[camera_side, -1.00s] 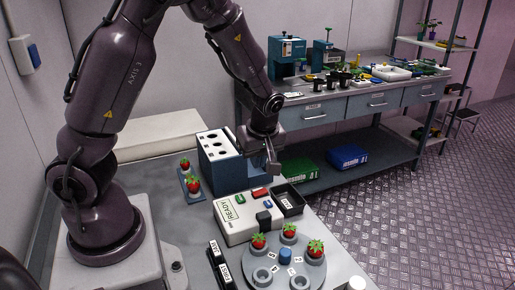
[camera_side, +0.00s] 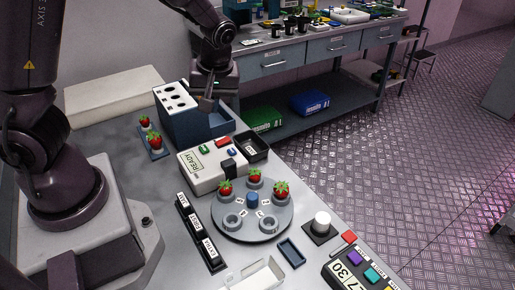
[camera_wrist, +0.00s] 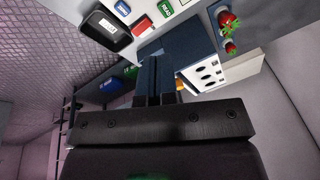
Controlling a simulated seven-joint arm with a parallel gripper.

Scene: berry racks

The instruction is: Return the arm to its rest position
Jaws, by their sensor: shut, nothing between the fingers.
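My gripper (camera_side: 207,104) is at the end of my raised, bent arm, beside the blue rack (camera_side: 200,128) with dark holes in its white top. Its fingers are shut together with nothing between them. In the wrist view the closed fingers (camera_wrist: 158,78) point toward the blue rack body, and the rack's white holed top (camera_wrist: 205,73) lies to their right. Whether the fingers hang over the rack or just behind it I cannot tell.
A white READY box (camera_side: 205,172) and a black tray (camera_side: 252,149) stand near the rack. A grey turntable (camera_side: 225,208) holds three strawberries. Two more strawberries sit on a small blue stand (camera_side: 158,154). The bench (camera_side: 290,67) is behind.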

